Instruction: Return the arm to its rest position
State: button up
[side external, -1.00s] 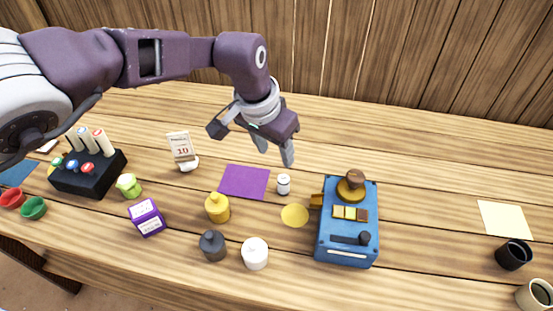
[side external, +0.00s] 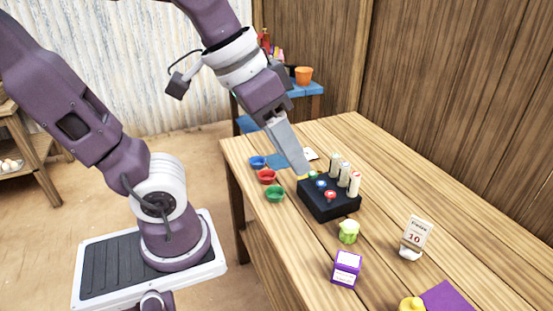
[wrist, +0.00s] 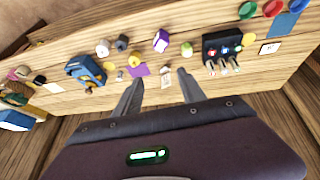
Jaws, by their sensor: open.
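My gripper (side external: 302,168) hangs above the table (side external: 375,170), its fingers pointing down. In the side external view its tip overlaps the far left corner of a black block (side external: 329,207), and its two fingers line up as one. In the wrist view the gripper (wrist: 160,78) has its fingers spread apart with nothing between them. The table things look small there, so the gripper is well above them. The black block also shows in the wrist view (wrist: 222,47), to the right of the fingers.
Blue, red and green bowls (side external: 266,177) sit by the table's left edge. A light green item (side external: 348,232), a purple box (side external: 346,268) and a calendar stand (side external: 415,236) stand nearer. A blue device (wrist: 84,69) shows in the wrist view. The wooden wall (side external: 470,110) borders the table.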

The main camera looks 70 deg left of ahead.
jog(key=shift+t+y, duration=0.3)
jog(key=shift+y, duration=0.4)
jog(key=s, duration=0.1)
jog(key=s+a+f, duration=0.1)
jog(key=s, duration=0.1)
jog(key=s+a+f, duration=0.1)
jog(key=shift+s+f, duration=0.15)
jog(key=shift+f, duration=0.1)
